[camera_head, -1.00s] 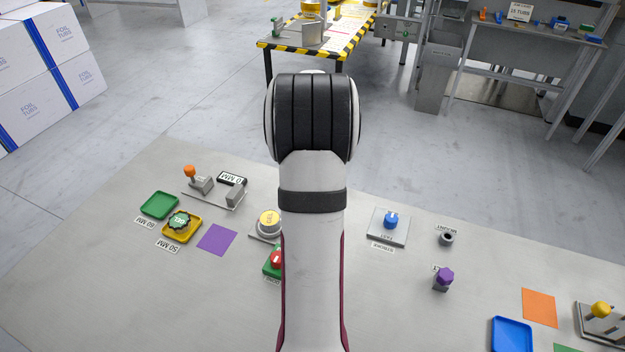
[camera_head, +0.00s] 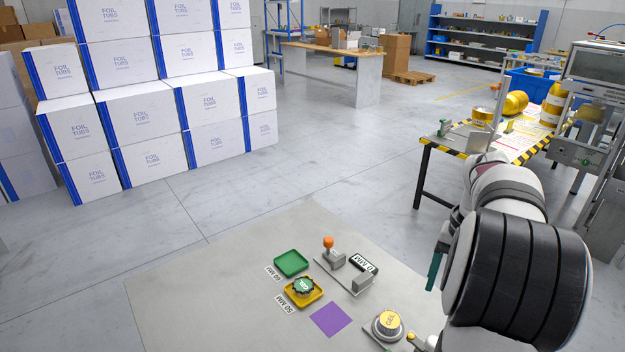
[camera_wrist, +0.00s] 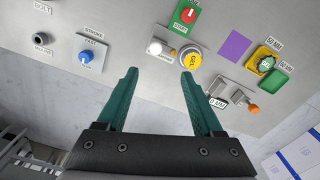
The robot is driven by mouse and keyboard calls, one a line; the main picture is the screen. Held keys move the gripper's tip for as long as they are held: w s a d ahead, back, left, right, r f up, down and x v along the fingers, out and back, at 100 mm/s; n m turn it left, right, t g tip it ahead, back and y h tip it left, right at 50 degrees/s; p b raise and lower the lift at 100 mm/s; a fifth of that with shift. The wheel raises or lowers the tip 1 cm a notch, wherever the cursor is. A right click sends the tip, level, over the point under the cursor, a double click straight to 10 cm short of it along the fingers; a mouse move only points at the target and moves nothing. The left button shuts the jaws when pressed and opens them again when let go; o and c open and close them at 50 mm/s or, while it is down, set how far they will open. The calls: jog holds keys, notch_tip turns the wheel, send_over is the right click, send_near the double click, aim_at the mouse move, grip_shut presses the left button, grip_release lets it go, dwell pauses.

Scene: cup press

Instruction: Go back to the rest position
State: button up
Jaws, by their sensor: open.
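My gripper (camera_wrist: 160,95) shows in the wrist view with its two green fingers apart and nothing between them. The rest of the gripper is hidden there. The yellow button (camera_head: 389,323) also shows beside the arm.
A blue knob (camera_wrist: 86,56) and a red knob (camera_wrist: 188,15) show in the wrist view. White boxes (camera_head: 150,110) stand behind.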

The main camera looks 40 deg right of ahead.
jog(key=w+a+r+n, duration=0.1)
jog(key=w+a, duration=0.2)
jog(key=a, duration=0.4)
jog(key=w+a+r+n, duration=0.1)
jog(key=w+a+n, duration=0.1)
jog(key=w+a, duration=0.35)
jog(key=s+a+n+y, duration=0.1)
jog(key=s+a+n, duration=0.2)
jog(key=a, duration=1.5)
jog(key=s+a+f+n, duration=0.2)
jog(key=s+a+f, duration=0.2)
jog(key=s+a, duration=0.5)
jog(key=shift+a+n+y, duration=0.3)
jog(key=shift+a+y, duration=0.1)
jog(key=shift+a, duration=0.1)
